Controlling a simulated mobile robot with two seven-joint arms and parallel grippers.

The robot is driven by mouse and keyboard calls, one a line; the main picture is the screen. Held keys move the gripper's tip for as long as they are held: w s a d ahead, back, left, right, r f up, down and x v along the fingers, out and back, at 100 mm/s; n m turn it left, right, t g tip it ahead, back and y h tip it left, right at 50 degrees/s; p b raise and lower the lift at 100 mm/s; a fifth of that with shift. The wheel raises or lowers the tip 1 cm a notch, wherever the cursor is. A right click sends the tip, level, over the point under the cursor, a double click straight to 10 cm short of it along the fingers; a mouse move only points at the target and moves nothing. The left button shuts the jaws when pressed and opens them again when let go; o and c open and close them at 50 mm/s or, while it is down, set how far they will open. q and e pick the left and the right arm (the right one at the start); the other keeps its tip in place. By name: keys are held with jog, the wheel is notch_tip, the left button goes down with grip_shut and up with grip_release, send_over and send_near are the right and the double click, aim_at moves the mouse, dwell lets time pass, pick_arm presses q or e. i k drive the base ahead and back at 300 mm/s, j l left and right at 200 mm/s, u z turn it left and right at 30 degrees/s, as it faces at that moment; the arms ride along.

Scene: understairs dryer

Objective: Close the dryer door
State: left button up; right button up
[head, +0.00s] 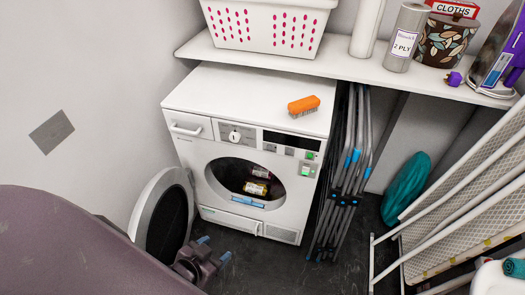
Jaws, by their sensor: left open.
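The white dryer (250,130) stands against the wall, and its round opening shows several small cans or jars (256,186) inside. Its round door (164,219), with a white rim and dark centre, is swung wide open to the left. My left gripper (214,248) is low, just right of the door's lower edge and in front of the dryer. Its blue-tipped fingers are apart and empty. I cannot tell whether it touches the door. My arm hides part of the door's lower left. My right gripper is out of view.
An orange brush (304,106) lies on the dryer top. A folded grey rack (345,170) stands right of the dryer. A shelf (290,62) above holds a white basket (268,28) and other items. Dark floor (255,262) is clear in front of the dryer.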

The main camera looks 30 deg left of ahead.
aim_at(160, 224)
jog(key=k+l+u, duration=0.15)
jog(key=u, duration=1.55)
jog(key=k+j, duration=0.15)
jog(key=k, duration=0.25)
